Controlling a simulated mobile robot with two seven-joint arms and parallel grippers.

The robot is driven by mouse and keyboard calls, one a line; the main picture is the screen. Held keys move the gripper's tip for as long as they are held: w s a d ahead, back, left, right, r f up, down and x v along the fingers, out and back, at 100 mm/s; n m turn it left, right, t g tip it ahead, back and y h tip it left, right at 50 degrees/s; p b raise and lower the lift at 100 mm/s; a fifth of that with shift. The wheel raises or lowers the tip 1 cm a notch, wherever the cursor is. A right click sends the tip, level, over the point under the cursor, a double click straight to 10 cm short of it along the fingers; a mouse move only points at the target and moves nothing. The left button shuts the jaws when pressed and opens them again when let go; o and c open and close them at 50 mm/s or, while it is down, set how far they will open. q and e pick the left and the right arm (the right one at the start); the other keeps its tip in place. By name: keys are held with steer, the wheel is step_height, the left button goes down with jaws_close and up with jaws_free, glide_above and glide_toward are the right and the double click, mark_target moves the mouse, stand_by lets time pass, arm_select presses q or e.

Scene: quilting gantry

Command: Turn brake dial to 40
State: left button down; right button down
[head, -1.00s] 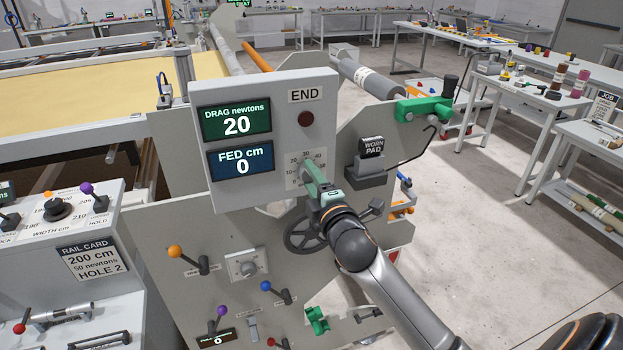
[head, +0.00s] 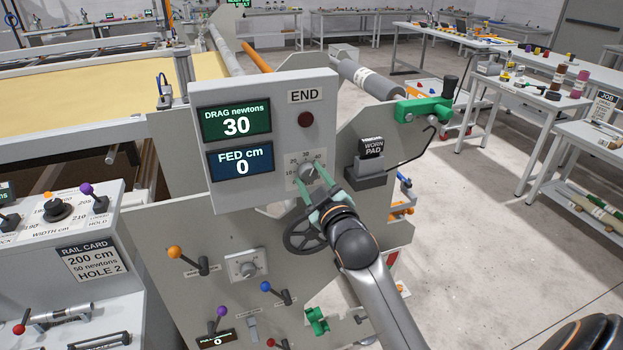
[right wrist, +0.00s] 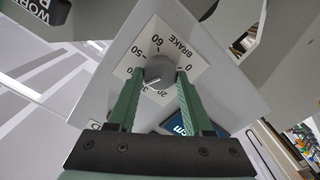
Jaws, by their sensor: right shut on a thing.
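The brake dial (head: 306,169) is a grey round knob on a white scale plate, low on the grey control box. In the right wrist view the knob (right wrist: 159,71) sits in the middle of the plate marked BRAKE. Its white line points down-left, near the 30 mark. The green fingers of my right gripper (right wrist: 160,76) are closed on the knob, one on each side. In the head view the right gripper (head: 309,173) reaches the dial from below. The left finger hides the 40 mark in the wrist view. The drag display (head: 236,124) reads 30 newtons. My left gripper is out of view.
The fed display (head: 240,159) reads 0 cm. A dark red button (head: 305,119) is above the dial. A handwheel (head: 308,232) is just below the gripper. A worn pad block (head: 370,168) stands to the right. A rail card (head: 91,260) reads 200 cm, 50 newtons, hole 2.

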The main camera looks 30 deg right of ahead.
steer(key=shift+m, duration=1.8)
steer(key=shift+c, duration=1.5)
jaws_free()
steer(key=b+v, duration=0.2)
steer(key=v, duration=1)
steer(key=shift+s, duration=0.3)
steer(key=shift+a, duration=0.1)
